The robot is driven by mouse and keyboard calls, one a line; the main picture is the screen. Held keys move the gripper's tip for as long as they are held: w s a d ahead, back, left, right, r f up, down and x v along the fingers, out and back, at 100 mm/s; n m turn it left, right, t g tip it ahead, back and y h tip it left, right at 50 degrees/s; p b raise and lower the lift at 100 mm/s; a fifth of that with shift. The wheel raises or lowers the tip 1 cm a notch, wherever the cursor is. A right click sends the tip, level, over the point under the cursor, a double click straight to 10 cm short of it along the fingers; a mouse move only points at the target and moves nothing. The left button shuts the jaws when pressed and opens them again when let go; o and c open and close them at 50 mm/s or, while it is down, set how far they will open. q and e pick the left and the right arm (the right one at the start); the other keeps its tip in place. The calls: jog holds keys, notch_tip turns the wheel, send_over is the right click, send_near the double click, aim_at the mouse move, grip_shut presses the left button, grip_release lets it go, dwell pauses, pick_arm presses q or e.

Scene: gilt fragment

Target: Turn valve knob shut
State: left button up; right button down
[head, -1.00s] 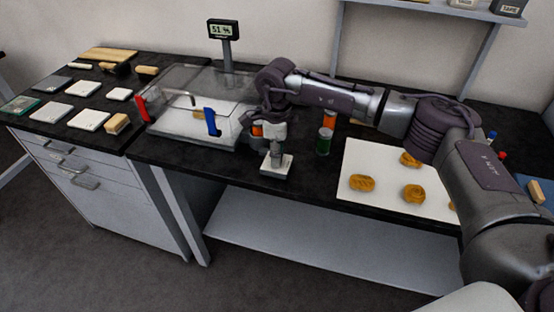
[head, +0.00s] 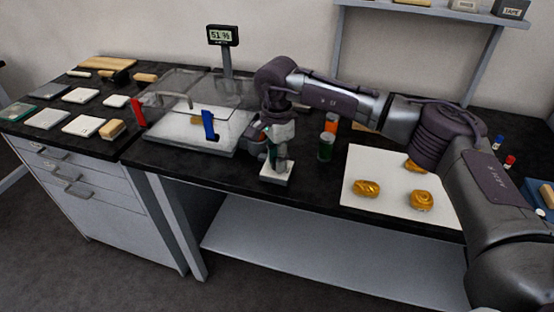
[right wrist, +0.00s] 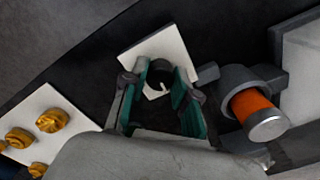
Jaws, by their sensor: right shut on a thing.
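My right gripper (head: 279,146) points down over the valve, near the front edge of the dark bench. The valve stands on a small white square plate (head: 267,178). In the right wrist view, the dark round valve knob (right wrist: 159,72) with a pale pointer mark lies between the green-padded fingers, and the gripper (right wrist: 160,98) is shut on it. The white plate (right wrist: 143,51) shows beyond the knob. In the head view the fingers mostly hide the knob. My left gripper is not in view.
Left of the valve is a clear case with a red clip (head: 138,113) and a blue clip (head: 209,125). A display (head: 222,35) reads 51 %. An orange cylinder (right wrist: 255,108) sits in a grey holder beside the gripper.

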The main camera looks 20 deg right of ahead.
jog(key=shift+r, duration=0.1)
dwell(0.4)
jog(key=c, duration=0.9)
grip_release()
notch_tip(320, 180, up, 12)
jog(key=shift+f, duration=0.1)
